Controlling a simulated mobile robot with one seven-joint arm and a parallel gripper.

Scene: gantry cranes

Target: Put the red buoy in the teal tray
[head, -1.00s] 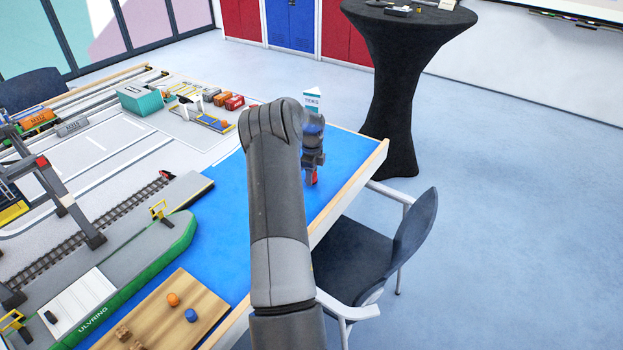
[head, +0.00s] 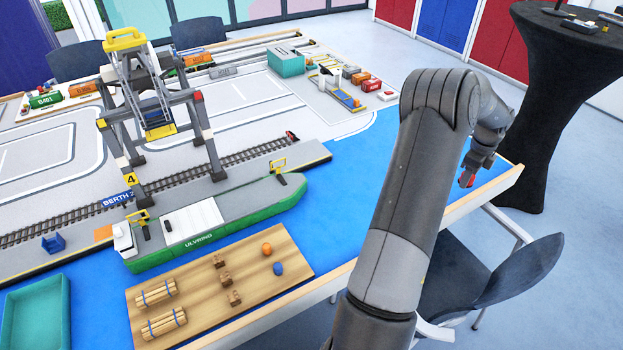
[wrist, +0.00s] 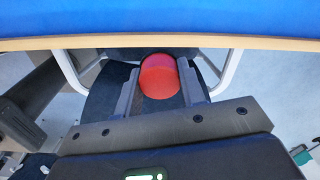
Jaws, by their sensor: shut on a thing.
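My gripper (wrist: 160,88) is shut on the red buoy (wrist: 159,76), which shows between its two fingers in the wrist view. In the head view the red buoy (head: 466,180) is a small red spot under my gripper (head: 468,173), at the right end of the table by its edge. In the wrist view the wooden table edge lies just beyond the buoy, with a chair below. The teal tray (head: 62,300) is at the lower left of the head view, partly cut off by the frame. Its visible floor is empty.
A wooden board (head: 300,262) holds an orange buoy (head: 267,249), a blue buoy (head: 278,269) and log bundles, between the tray and my arm. A green ship (head: 215,225) and a tall gantry crane (head: 205,125) stand behind it. A chair (head: 500,280) is at the right.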

